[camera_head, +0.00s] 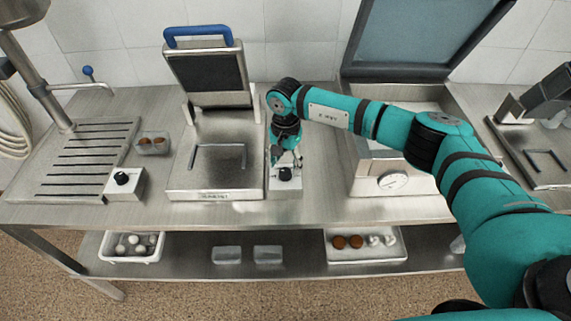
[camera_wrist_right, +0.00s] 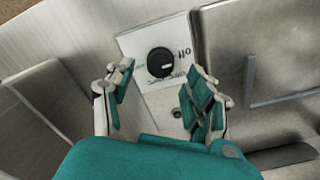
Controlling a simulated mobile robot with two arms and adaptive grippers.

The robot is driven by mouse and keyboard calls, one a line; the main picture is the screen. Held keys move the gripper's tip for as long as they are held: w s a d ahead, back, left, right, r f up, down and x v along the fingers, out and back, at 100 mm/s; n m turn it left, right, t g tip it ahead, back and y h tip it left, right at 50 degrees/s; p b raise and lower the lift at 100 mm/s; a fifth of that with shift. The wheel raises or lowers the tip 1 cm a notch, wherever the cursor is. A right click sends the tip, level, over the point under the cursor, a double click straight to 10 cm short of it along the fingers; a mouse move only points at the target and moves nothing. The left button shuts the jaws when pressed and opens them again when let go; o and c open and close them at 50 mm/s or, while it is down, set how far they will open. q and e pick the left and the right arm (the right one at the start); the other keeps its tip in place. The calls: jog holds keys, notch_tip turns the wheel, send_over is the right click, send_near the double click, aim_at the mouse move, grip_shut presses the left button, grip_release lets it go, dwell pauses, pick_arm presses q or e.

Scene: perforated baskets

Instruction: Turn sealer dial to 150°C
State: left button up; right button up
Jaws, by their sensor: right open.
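A black round dial (camera_head: 284,174) sits on a small white box (camera_head: 284,188) at the front of the table, and it also shows in the wrist view (camera_wrist_right: 160,62). Its white mark points to the right in the wrist view. Printed markings ring it; one appears to read 110, and the others are too small to read. My right gripper (camera_head: 285,158) is above and just behind the dial, pointing down. In the wrist view its open fingers (camera_wrist_right: 163,82) stand on either side of the dial's near side, seemingly not touching it. My left gripper is not in view.
A metal press (camera_head: 180,185) with a raised, blue-handled lid stands left of the dial box. A steel machine (camera_head: 365,185) with an open lid and a round gauge (camera_head: 392,181) stands right. Another black knob (camera_head: 122,178) on a white box is farther left.

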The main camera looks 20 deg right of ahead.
aim_at(286, 170)
jog(key=shift+f+p, duration=0.3)
jog(key=shift+f, duration=1.45)
grip_shut()
